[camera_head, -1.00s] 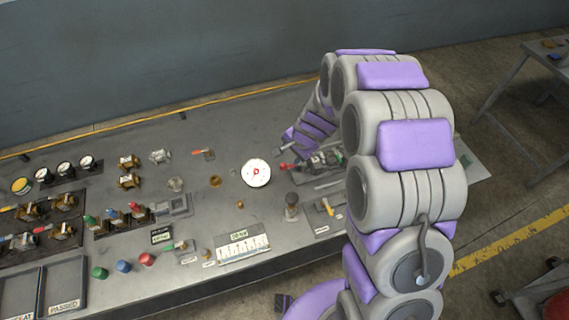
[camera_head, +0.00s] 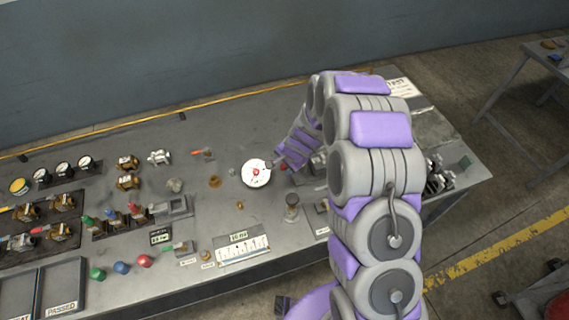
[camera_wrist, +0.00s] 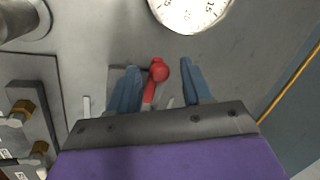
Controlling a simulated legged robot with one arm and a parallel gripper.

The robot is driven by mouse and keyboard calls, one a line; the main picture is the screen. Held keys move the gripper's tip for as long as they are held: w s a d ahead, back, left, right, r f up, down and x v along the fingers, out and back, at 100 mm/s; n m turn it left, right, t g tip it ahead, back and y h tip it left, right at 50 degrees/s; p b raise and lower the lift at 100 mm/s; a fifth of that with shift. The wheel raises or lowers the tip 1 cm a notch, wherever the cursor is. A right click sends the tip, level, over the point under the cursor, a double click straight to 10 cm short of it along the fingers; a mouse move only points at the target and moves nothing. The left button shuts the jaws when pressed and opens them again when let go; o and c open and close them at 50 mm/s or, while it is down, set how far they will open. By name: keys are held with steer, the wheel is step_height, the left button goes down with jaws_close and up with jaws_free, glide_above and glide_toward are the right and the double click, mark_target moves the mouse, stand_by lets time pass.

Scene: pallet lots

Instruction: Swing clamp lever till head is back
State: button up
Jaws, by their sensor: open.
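The clamp lever's red knob (camera_wrist: 158,70) and part of its red handle (camera_wrist: 149,95) show in the wrist view, between my gripper's (camera_wrist: 160,80) two blue-grey fingers. Gaps show on both sides of the knob. The fingers are apart and the jaws hold nothing. In the head view, a small red bit of the lever (camera_head: 284,167) shows just right of my gripper (camera_head: 270,164). The clamp body (camera_head: 319,162) is mostly hidden behind my arm there, and its head cannot be made out in either view.
A round white dial (camera_head: 256,175) lies just left of my gripper, and its edge also tops the wrist view (camera_wrist: 190,10). A dark cylindrical post (camera_head: 291,208) stands nearer the bench front. The bench's back strip is fairly clear.

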steer(key=shift+c, duration=0.5)
steer(key=shift+d+r, duration=0.1)
steer(key=c, duration=0.7)
steer(key=shift+w, duration=0.1)
jaws_close()
steer(key=shift+r, duration=0.1)
steer(key=shift+n+b, duration=0.55)
steer(key=shift+n, duration=0.05)
